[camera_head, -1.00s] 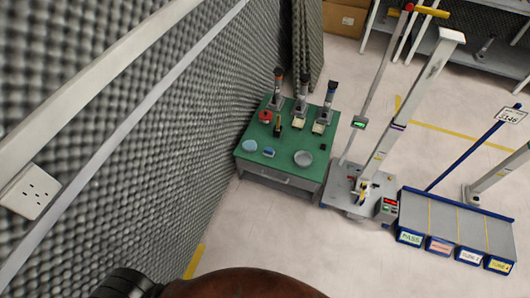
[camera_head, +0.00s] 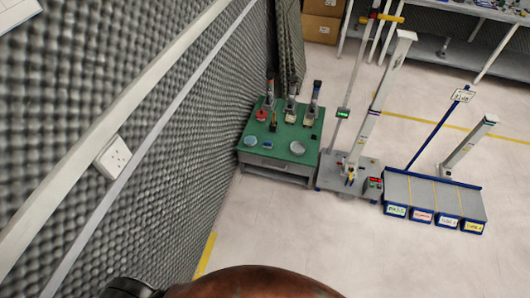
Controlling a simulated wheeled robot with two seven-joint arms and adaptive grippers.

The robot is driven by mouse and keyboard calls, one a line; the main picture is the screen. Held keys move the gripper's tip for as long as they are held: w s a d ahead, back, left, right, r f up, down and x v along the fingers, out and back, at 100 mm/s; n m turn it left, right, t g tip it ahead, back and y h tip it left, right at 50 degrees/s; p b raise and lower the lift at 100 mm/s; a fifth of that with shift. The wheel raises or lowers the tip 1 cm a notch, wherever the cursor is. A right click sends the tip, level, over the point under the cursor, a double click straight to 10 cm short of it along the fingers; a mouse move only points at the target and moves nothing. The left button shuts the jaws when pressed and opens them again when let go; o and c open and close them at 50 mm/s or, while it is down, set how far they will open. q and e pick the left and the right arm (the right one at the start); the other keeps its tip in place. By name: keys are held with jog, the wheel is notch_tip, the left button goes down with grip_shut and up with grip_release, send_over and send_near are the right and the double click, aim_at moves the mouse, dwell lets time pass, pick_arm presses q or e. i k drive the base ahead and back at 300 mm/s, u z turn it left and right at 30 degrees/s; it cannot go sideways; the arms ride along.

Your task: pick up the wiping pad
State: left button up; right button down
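A green-topped table (camera_head: 284,133) stands against the foam wall, ahead of me and some distance away. On its near edge lie a light blue rounded item (camera_head: 251,140) and a smaller blue item (camera_head: 267,145). Either could be the wiping pad; they are too small to tell. A grey round dish (camera_head: 297,148) sits to their right. Neither of my grippers is in view. A dark part at the bottom left edge and a reddish-brown rounded shape at the bottom centre look like parts of my own body.
Several upright tools and a red item (camera_head: 261,115) stand at the table's back. To its right are a grey scale-like stand (camera_head: 347,175) and a blue-edged platform with labelled bins (camera_head: 434,197). The foam wall (camera_head: 150,110) runs along the left. The floor (camera_head: 330,240) in front is clear.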

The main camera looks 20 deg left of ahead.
aim_at(267, 144)
jog(key=z, duration=0.55)
jog(key=i, duration=0.75)
jog(key=z, duration=0.65)
jog(key=i, duration=0.85)
jog(key=u, duration=0.6)
jog(key=i, duration=0.75)
jog(key=u, duration=1.15)
jog(key=i, duration=0.35)
jog(key=u, duration=0.35)
